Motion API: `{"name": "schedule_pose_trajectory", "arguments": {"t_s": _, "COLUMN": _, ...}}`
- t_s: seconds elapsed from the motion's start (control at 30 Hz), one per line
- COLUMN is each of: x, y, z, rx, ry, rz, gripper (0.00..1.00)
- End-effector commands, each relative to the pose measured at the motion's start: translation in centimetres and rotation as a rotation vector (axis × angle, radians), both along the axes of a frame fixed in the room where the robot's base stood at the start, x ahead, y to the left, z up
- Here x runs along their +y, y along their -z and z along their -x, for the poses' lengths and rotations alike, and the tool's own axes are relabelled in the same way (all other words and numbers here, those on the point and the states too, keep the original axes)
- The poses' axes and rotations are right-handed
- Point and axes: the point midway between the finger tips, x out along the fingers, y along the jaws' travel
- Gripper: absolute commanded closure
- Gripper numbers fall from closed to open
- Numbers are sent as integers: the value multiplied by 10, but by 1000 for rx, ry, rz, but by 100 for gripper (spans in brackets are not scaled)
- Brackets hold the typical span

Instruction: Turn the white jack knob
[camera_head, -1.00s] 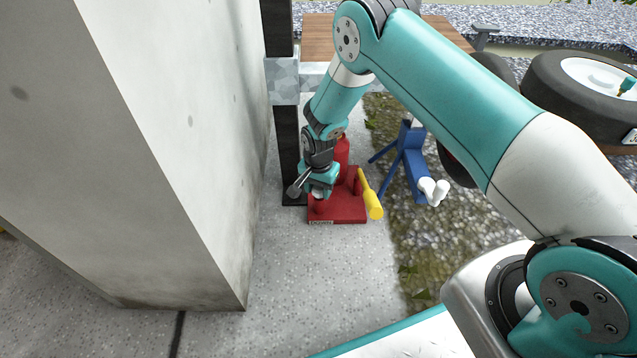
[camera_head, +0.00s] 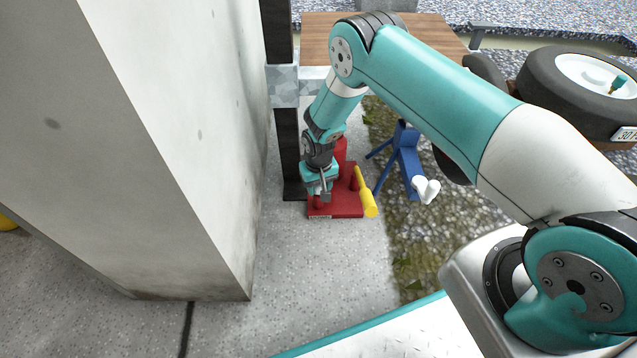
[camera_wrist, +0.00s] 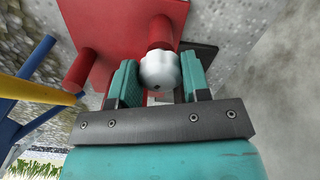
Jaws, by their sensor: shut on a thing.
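The white jack knob (camera_wrist: 160,70) sits at the end of a red post on the red jack and shows between the two teal fingers in the wrist view. My gripper (camera_wrist: 158,82) is shut on the knob. In the head view my gripper (camera_head: 321,190) is at the left part of the red jack (camera_head: 345,205), pointing down, and it hides the knob there. The jack's red base also shows in the wrist view (camera_wrist: 110,25).
A yellow handle (camera_head: 366,193) lies at the jack's right side. A blue stand (camera_head: 408,160) with a white end piece (camera_head: 425,190) is to the right. A concrete pillar (camera_head: 170,130) stands close on the left. The concrete floor in front is clear.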

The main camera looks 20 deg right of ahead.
Motion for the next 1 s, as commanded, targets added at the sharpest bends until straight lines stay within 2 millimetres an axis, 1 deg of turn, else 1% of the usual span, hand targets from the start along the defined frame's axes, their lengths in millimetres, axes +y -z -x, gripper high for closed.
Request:
{"name": "schedule_pose_trajectory", "arguments": {"t_s": 0.23, "x": 1, "y": -1, "z": 0, "rx": -1, "ry": -49, "rz": -2, "gripper": 80}}
{"name": "schedule_pose_trajectory", "arguments": {"t_s": 0.63, "x": 1, "y": 0, "z": -1, "rx": -2, "ry": -54, "rz": -2, "gripper": 80}}
{"name": "schedule_pose_trajectory", "arguments": {"t_s": 0.67, "x": 1, "y": 0, "z": -1, "rx": -2, "ry": -54, "rz": -2, "gripper": 54}}
{"name": "schedule_pose_trajectory", "arguments": {"t_s": 0.7, "x": 1, "y": 0, "z": -1, "rx": -2, "ry": -54, "rz": -2, "gripper": 45}}
{"name": "schedule_pose_trajectory", "arguments": {"t_s": 0.77, "x": 1, "y": 0, "z": -1, "rx": -2, "ry": -54, "rz": -2, "gripper": 31}}
{"name": "schedule_pose_trajectory", "arguments": {"t_s": 1.0, "x": 0, "y": 0, "z": 0, "rx": -1, "ry": -53, "rz": -1, "gripper": 31}}
